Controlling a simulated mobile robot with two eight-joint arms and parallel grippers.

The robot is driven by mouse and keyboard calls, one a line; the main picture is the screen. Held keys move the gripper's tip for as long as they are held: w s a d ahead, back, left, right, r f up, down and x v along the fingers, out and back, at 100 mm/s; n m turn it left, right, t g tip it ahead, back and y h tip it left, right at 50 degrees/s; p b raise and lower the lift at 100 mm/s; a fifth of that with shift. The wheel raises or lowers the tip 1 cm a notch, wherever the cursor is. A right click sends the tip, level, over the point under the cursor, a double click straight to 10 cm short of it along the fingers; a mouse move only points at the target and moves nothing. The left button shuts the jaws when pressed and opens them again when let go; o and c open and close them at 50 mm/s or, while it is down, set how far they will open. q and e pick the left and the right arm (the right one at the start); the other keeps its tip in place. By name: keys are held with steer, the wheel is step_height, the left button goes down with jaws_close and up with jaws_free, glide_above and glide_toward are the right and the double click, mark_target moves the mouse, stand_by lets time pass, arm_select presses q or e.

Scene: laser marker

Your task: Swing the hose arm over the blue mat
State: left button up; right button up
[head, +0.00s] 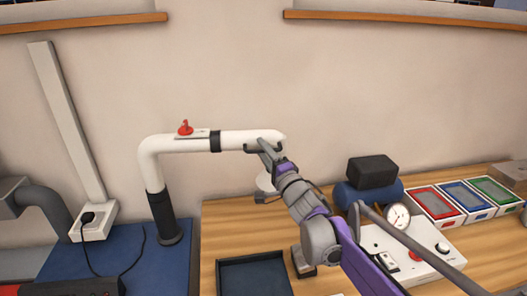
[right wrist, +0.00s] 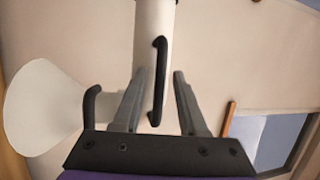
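The hose arm (head: 245,140) is a white pipe that rises from a black base (head: 163,215), bends, and runs level to the right. Its free end hangs over the wooden bench, right of the blue mat (head: 125,262). A white hood (head: 265,181) hangs below that end and shows as a cone in the right wrist view (right wrist: 42,105). My right gripper (head: 264,147) is at the free end. In the right wrist view its fingers (right wrist: 158,98) are apart, with the black handle (right wrist: 158,80) between them and a gap beside it. My left gripper is not in view.
A dark tray (head: 252,275) lies on the bench below the pipe. A gauge (head: 397,215), a white control box (head: 432,252) and several coloured bins (head: 464,198) stand at the right. A white box with a black plug (head: 92,221) and cable is at the mat's left.

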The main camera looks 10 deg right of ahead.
jaws_close()
stand_by(1.2)
